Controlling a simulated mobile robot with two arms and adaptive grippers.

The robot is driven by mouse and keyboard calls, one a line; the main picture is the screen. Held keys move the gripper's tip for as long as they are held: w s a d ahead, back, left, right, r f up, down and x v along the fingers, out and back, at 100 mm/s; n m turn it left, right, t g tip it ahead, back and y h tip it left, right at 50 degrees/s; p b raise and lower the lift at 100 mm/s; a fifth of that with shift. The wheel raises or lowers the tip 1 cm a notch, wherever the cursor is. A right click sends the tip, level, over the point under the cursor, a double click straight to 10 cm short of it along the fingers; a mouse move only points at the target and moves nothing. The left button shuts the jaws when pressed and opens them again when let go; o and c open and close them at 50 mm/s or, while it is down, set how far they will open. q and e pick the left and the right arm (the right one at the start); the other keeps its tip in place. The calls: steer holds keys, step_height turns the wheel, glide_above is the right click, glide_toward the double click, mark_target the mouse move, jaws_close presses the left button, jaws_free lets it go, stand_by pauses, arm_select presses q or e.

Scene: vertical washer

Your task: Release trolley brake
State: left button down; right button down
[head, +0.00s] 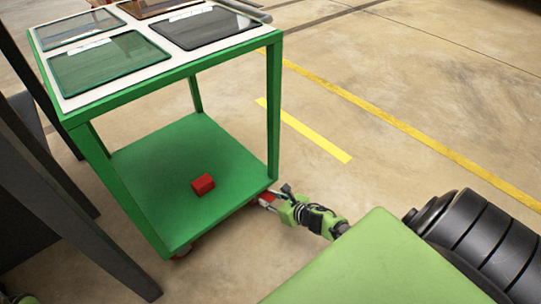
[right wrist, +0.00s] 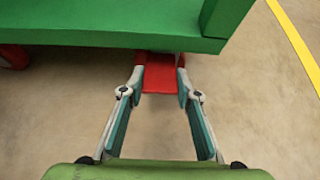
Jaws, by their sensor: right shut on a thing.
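The green trolley (head: 190,150) stands at the left in the head view, with a white top and a lower shelf. A red brake pedal (head: 267,198) sticks out under its near right corner; the right wrist view shows it as a flat red tab (right wrist: 160,77) below the green shelf edge (right wrist: 120,40). My right gripper (head: 272,200) is at this corner, its two fingers on either side of the red pedal, shut on it. In the right wrist view the fingertips (right wrist: 160,85) flank the pedal. The wheel behind the pedal is hidden. My left gripper is not in view.
A red block (head: 203,184) lies on the lower shelf. Several glass panels (head: 110,60) lie on the trolley top. Another red part (right wrist: 14,56) shows under the trolley at the left. Dark frame posts (head: 75,215) stand close at the left. Floor with yellow lines (head: 400,125) is clear at the right.

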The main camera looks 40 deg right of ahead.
steer(key=c, duration=1.5)
jaws_free()
steer(key=v, duration=1.2)
